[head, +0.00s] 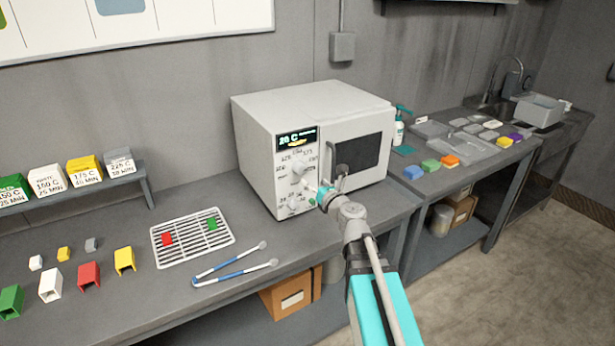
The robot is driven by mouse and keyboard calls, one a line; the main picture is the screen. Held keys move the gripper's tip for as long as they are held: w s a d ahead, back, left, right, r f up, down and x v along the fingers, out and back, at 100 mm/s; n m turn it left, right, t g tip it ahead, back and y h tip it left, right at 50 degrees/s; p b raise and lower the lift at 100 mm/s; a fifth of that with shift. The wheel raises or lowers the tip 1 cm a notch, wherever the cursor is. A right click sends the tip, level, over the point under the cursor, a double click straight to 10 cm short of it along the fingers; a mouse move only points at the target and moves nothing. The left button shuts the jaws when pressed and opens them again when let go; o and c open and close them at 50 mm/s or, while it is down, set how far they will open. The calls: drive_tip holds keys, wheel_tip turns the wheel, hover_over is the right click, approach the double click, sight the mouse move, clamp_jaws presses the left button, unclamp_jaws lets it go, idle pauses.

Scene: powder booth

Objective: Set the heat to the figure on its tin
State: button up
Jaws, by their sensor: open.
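The white oven (262,115) stands on the bench, its door closed. Its display (297,138) reads about 20 C. Below it is the heat dial (298,170), ringed by figures such as 125, 150 and 175; its pointer setting is too small to read. A second knob sits lower on the panel, partly hidden. My gripper (316,192) is open in front of the panel's right side, close to the dial; contact cannot be told. Labelled tins stand on a riser at left: green (12,190), white (47,181), yellow (84,172) reading about 175 C, and grey (119,162) reading about 225 C.
A wire rack (192,237) holds a red piece (167,239) and a green piece (212,224). Blue-handled tongs (235,271) lie in front of it. Small coloured blocks (88,276) stand at left. The right bench holds coloured blocks (450,160), trays and a sink.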

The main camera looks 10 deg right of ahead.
drive_tip(key=shift+v, duration=1.7)
drive_tip(key=s+a+f+n+g+y, duration=0.1)
drive_tip(key=s+a+f+n+g, duration=0.3)
drive_tip(key=n, duration=0.6)
drive_tip(key=s+a+f+n+g+y, duration=0.2)
drive_tip(key=a+f+n+g, duration=0.3)
drive_tip(key=n, duration=0.5)
drive_tip(key=s+d+f+n+g+h, duration=0.6)
drive_tip(key=s+n, duration=0.6)
drive_tip(key=n, duration=0.4)
wheel_tip(320, 180, down, 3)
drive_tip(key=shift+f+g+h, duration=0.1)
drive_tip(key=shift+g+h, duration=0.9)
drive_tip(key=shift+g, duration=0.2)
